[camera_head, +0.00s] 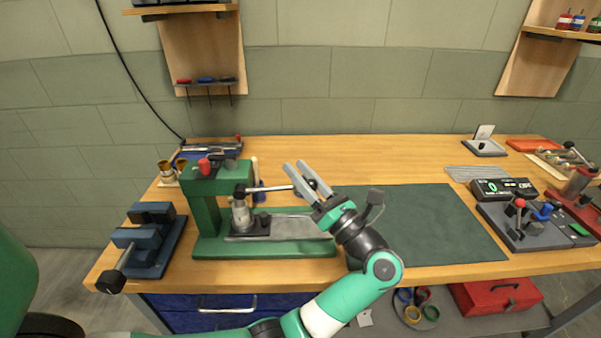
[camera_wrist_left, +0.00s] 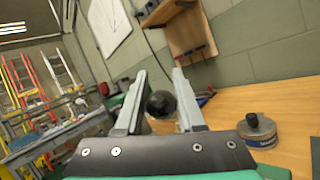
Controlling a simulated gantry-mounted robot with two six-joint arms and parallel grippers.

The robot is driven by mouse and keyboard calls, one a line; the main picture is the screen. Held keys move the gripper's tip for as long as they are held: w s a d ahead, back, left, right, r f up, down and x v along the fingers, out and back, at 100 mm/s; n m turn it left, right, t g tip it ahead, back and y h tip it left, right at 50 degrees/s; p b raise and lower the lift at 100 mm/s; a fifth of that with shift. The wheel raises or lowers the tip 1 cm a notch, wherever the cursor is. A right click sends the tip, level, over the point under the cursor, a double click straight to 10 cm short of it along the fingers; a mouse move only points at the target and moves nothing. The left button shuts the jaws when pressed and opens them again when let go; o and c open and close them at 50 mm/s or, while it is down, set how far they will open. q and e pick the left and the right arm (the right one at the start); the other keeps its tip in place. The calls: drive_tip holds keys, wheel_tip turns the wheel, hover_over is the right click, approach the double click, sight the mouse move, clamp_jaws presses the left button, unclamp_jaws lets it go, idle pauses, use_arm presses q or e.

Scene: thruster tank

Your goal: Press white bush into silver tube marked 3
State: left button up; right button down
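A green press (camera_head: 205,215) stands on the bench. A silver tube (camera_head: 241,217) stands upright under its ram on a dark holder. I cannot make out the number on the tube, and I cannot pick out a white bush. The press lever (camera_head: 268,188) points right toward my left gripper (camera_head: 297,168). Its fingers are apart and point up and left. In the left wrist view a black ball knob (camera_wrist_left: 161,104) shows between the spread fingers, with gaps at its sides. I cannot tell whether a finger touches it. My right gripper is not in view.
A dark green mat (camera_head: 435,225) lies bare right of the press. A blue vise (camera_head: 150,240) stands left of it. A grey fixture (camera_head: 535,225) and a display box (camera_head: 503,189) stand at the right. A round tin (camera_wrist_left: 257,132) shows in the wrist view.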

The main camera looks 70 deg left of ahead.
use_arm(q)
clamp_jaws()
drive_tip(key=shift+f, duration=0.15)
idle(0.8)
drive_tip(key=shift+w+a+f+m+b, duration=0.1)
drive_tip(key=shift+f+m+b, duration=0.2)
drive_tip(key=shift+b, duration=0.25)
drive_tip(key=o, duration=0.8)
unclamp_jaws()
drive_tip(key=shift+r, duration=0.1)
